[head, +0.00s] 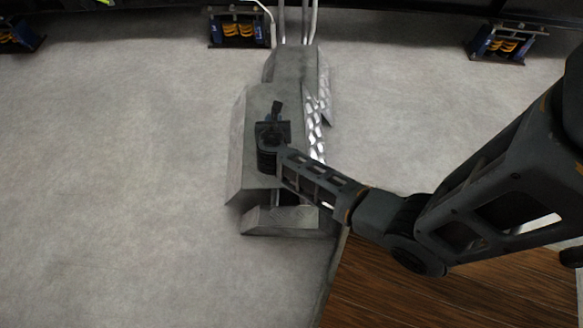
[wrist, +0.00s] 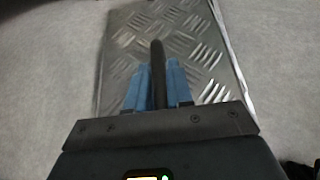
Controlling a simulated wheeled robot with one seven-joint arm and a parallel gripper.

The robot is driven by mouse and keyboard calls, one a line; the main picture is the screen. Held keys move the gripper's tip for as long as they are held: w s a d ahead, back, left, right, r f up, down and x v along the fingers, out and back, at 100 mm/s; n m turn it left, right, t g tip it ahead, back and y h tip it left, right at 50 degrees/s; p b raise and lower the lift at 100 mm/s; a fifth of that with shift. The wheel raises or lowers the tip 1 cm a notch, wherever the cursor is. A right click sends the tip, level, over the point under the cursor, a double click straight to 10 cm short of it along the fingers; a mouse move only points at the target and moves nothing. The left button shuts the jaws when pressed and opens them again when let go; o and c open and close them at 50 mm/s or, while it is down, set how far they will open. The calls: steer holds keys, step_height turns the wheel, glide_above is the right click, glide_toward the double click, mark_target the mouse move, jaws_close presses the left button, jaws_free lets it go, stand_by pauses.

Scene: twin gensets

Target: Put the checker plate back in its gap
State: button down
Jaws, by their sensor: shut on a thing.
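The checker plate (wrist: 205,50) fills the middle of the wrist view, with its raised tread facing the camera. My gripper (wrist: 157,90) has its blue fingers closed on a dark upright bar, seemingly the plate's handle (wrist: 157,60). In the head view my gripper (head: 276,108) is over the grey raised run in the middle of the floor. Bright tread (head: 315,125) shows along the right side of this run. A dark opening (head: 283,197) shows near its front end, partly behind my arm. I cannot tell whether the plate touches the surface below.
Pipes (head: 297,22) rise from the far end of the grey run. Blue frames with yellow springs stand at the back, one in the middle (head: 238,28) and one at right (head: 500,43). Pale floor (head: 120,150) is clear on the left. A brown wooden surface (head: 440,295) lies at front right.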

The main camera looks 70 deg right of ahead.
steer(key=shift+m+g, duration=0.4)
steer(key=shift+m, duration=0.1)
steer(key=s+d+f, duration=0.1)
steer(key=s, duration=0.1)
steer(key=s+d+f, duration=0.1)
steer(key=f, duration=0.1)
steer(key=shift+s+d, duration=0.1)
steer(key=shift+s, duration=0.3)
steer(key=shift+s+d+f+h, duration=0.1)
steer(key=shift+s+f+h, duration=0.25)
steer(key=shift+f, duration=0.25)
step_height(320, 180, down, 10)
steer(key=b, duration=0.7)
steer(key=shift+r, duration=0.25)
steer(key=c, duration=1)
jaws_free()
steer(key=shift+s+f, duration=0.1)
steer(key=shift+f, duration=0.05)
steer(key=p+v, duration=0.5)
steer(key=v, duration=0.7)
steer(key=shift+r+p, duration=0.3)
steer(key=shift+p, duration=0.1)
